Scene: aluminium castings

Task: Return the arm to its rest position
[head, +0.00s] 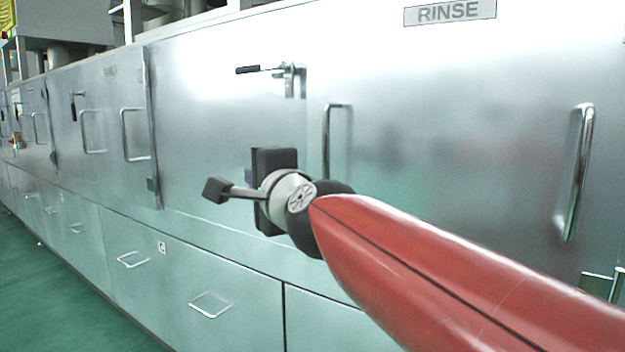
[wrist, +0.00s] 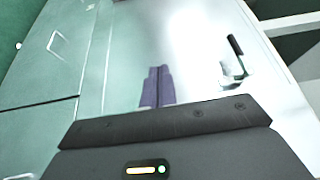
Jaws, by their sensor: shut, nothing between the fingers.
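My red arm reaches from the lower right of the head view to the middle, in front of the metal cabinet wall (head: 210,120). My gripper shows in the wrist view as two purple fingers (wrist: 157,72) side by side, closed together with nothing between them. In the head view the fingers are mostly hidden behind my dark wrist parts. The fingers point toward the cabinet front, and no contact with it can be made out.
A door latch with a black grip (head: 290,75) is on the cabinet; it also shows in the wrist view (wrist: 236,62). Bar handles (head: 577,170) stick out from the doors. A RINSE sign (head: 450,12) is above. Green floor (head: 50,290) is open at lower left.

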